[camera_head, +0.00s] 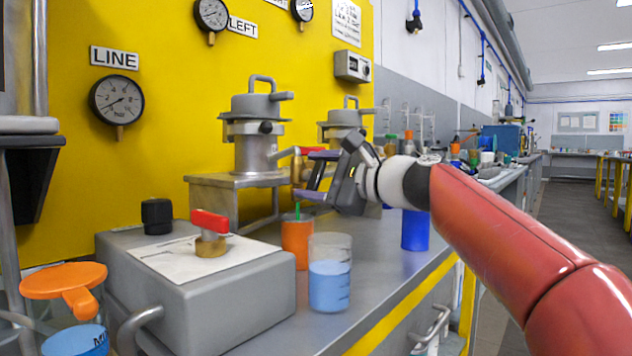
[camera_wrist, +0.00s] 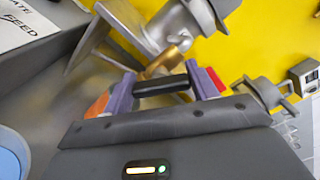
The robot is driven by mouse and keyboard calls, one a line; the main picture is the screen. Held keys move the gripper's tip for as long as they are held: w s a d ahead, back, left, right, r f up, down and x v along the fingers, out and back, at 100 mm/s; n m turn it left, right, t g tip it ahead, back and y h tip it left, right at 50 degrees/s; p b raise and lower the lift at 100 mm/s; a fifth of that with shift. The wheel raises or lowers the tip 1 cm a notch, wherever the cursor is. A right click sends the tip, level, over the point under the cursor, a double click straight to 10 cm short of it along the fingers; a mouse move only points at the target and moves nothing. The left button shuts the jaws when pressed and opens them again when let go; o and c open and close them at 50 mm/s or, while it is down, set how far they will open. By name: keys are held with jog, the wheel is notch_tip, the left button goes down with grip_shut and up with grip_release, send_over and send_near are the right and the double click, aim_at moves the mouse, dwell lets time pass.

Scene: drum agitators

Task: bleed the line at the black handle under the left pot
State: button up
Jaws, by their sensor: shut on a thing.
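The left pot (camera_head: 255,140) is a grey metal vessel with a lidded top, standing on a metal stand (camera_head: 215,182) in front of the yellow panel. A brass valve (camera_wrist: 165,60) sits low beside it, and it also shows in the head view (camera_head: 297,165). The black handle (camera_wrist: 160,86) is a short bar at the valve. My gripper (camera_head: 314,174) is at the valve, its purple fingers on either side of the handle and closed on it in the wrist view. In the head view the fingers mostly hide the handle. The LINE gauge (camera_head: 117,100) hangs on the panel at left.
An orange cup (camera_head: 297,242) with a green stick stands below my gripper. A beaker of blue liquid (camera_head: 330,274) stands in front, a blue cup (camera_head: 415,230) to the right. A grey box (camera_head: 200,290) with a red-handled valve (camera_head: 210,222) and black knob (camera_head: 156,215) fills the left foreground.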

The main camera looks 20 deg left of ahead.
jog(key=shift+f+n, duration=0.15)
jog(key=shift+n, duration=0.75)
jog(key=o, duration=1)
